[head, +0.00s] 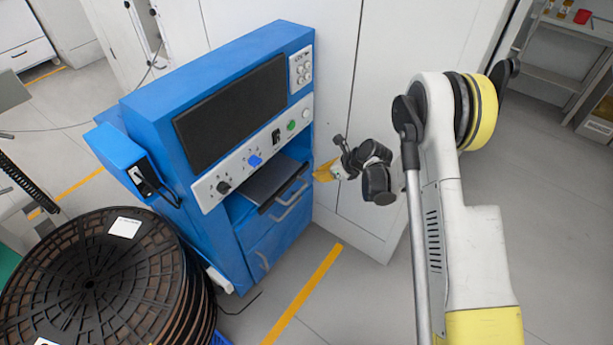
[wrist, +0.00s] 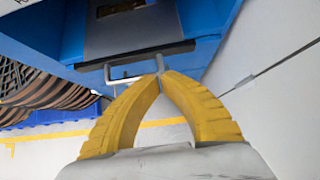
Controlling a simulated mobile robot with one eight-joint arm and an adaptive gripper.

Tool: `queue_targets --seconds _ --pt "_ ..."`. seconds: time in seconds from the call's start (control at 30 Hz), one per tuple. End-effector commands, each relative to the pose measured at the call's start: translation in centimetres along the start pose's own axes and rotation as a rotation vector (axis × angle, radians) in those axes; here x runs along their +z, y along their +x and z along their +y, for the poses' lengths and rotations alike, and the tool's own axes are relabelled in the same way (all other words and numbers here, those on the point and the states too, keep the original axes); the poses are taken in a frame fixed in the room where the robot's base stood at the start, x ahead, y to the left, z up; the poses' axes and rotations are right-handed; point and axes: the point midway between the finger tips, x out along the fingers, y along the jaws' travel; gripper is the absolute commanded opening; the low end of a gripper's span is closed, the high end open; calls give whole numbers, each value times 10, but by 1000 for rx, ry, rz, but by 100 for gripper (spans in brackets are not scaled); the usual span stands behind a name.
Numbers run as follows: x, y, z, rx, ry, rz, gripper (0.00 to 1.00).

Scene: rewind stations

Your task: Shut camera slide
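The blue cabinet station (head: 225,105) has a dark camera slide (head: 268,182) sticking out of its front below the control panel. My gripper (head: 318,173) is beside the slide's right front corner. In the wrist view, the yellow fingers (wrist: 161,74) come together at their tips, in line with the handle's right end. Nothing is seen between them, and I cannot tell whether they touch the handle.
Large brown reels (head: 95,280) stand at the left of the station. A white cabinet (head: 375,110) stands close behind my gripper. A yellow floor line (head: 305,293) crosses the clear floor in front. Shelves (head: 565,60) are at the far right.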

Motion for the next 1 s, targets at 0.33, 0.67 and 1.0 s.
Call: queue_targets --seconds 0.33,0.67,1.0 --pt "-1 43 6 -3 -1 -44 0" --pt "2 92 5 -3 0 -44 0" --pt "4 99 5 -4 2 -43 0"
